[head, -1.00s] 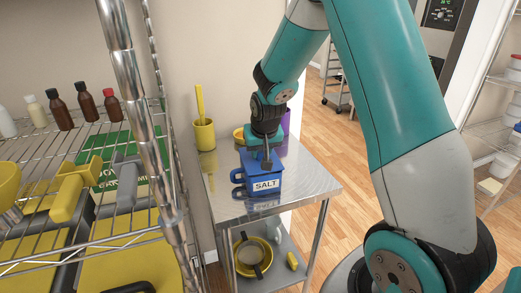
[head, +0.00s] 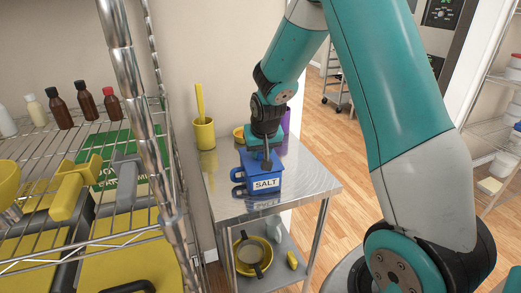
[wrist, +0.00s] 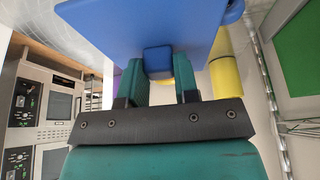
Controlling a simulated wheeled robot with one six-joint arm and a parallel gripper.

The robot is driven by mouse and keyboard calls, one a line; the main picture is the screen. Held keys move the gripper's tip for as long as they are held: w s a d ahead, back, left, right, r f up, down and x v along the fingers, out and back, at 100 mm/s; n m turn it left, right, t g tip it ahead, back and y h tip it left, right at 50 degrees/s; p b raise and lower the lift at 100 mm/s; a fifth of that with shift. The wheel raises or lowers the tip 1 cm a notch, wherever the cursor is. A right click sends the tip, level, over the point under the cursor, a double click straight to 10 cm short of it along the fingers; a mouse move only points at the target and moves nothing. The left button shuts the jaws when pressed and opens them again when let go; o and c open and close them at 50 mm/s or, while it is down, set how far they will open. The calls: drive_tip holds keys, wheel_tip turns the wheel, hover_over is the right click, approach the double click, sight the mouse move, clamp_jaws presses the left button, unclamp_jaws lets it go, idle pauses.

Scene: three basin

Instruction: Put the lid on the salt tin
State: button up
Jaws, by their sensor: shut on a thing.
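The blue salt tin (head: 265,185), with a white SALT label on its front, stands upright on the steel table. A flat blue lid (head: 252,158) is at the tin's top, directly below my gripper (head: 267,160). In the wrist view the lid (wrist: 120,22) fills the top of the picture. Its small blue knob (wrist: 157,60) sits between the two teal fingers of my gripper (wrist: 160,80), which is shut on it. The tin's opening is hidden. I cannot tell whether the lid rests fully on the rim.
A purple item (head: 286,122) is behind my gripper. A wire rack (head: 150,235) is close on the left. The table's right side is clear.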

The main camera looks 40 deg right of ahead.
drive_tip(key=o, duration=1.5)
drive_tip(key=shift+r, duration=0.1)
drive_tip(key=shift+r+p, duration=2)
drive_tip(key=shift+r, duration=0.4)
